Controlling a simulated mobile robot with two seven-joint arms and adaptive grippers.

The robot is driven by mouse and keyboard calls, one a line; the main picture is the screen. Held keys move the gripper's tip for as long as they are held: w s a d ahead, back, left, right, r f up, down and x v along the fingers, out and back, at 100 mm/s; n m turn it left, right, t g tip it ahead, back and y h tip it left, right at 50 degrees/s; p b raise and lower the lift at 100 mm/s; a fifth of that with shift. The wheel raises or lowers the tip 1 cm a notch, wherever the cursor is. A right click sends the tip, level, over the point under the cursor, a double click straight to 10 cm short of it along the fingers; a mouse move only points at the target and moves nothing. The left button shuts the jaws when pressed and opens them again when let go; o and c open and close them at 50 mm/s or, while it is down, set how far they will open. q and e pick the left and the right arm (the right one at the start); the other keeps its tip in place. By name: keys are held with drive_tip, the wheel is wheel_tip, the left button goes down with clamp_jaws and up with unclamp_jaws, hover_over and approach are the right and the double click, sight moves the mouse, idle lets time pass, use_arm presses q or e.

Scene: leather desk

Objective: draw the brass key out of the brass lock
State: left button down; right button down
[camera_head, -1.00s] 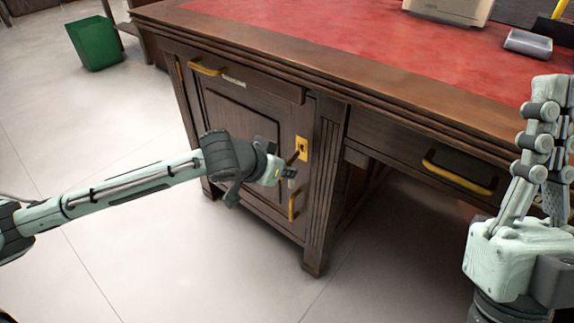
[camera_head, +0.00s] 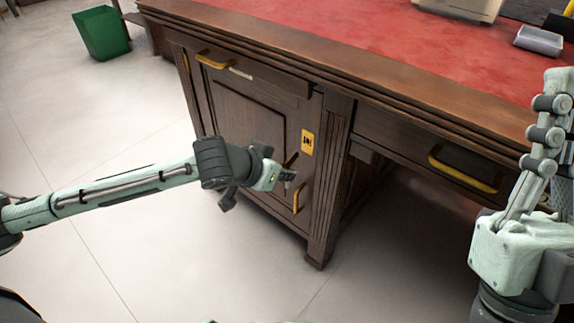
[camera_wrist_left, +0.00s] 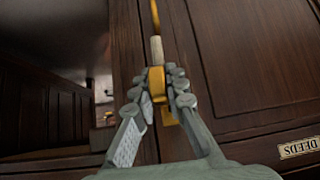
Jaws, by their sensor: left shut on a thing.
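The brass lock (camera_head: 308,143) is a yellow plate with a dark keyhole on the desk's wooden door. My left gripper (camera_head: 287,176) is below and left of it, apart from the plate. In the left wrist view my left gripper (camera_wrist_left: 164,86) is shut on the brass key (camera_wrist_left: 157,78), a yellow piece between the fingertips. The lock plate shows partly behind the fingers there. In the head view the fingers mostly hide the key, and the plate looks clear of it. My right gripper (camera_head: 550,110) points up at the right edge; its finger opening cannot be made out.
A brass door handle (camera_head: 299,198) is close beside the left gripper. A drawer with a brass handle (camera_head: 462,172) is to the right. The red leather top (camera_head: 350,45) is above. A green bin (camera_head: 101,34) stands far left. The floor in front is clear.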

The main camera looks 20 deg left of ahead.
use_arm(q)
drive_tip(key=shift+s+a+f, duration=0.1)
drive_tip(key=shift+s+a, duration=0.15)
drive_tip(key=shift+s, duration=0.8)
drive_tip(key=shift+s+a+f, duration=0.1)
drive_tip(key=shift+s+a, duration=0.15)
drive_tip(key=shift+s, duration=0.75)
